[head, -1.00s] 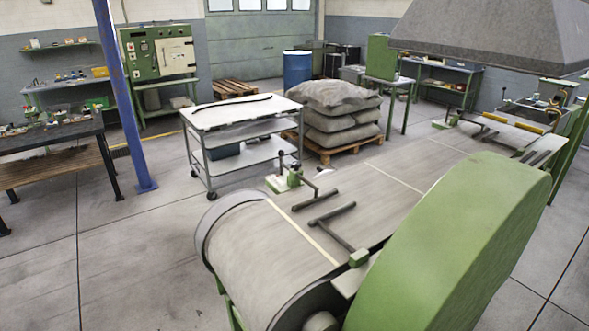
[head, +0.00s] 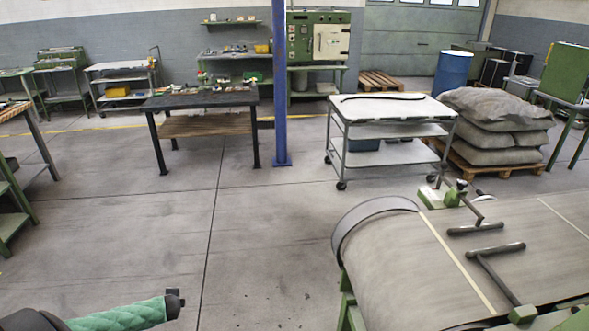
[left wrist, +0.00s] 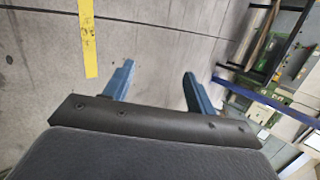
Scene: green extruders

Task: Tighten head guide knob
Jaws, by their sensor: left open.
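The belt machine (head: 400,265) stands at the lower right of the head view. Which part is the head guide knob cannot be told for sure. Part of my left arm, with a green sleeve, shows at the bottom left, well apart from the machine. My left gripper (left wrist: 157,70) shows in the left wrist view with two blue fingers spread and nothing between them. My right gripper is not in view.
Two dark guide bars (head: 475,229) stand over the belt. A white-topped trolley (head: 395,108) stands behind the machine, beside stacked sacks (head: 500,125) on a pallet. A blue post (head: 281,90) and a dark workbench (head: 200,100) are farther back. The floor left of the machine is clear.

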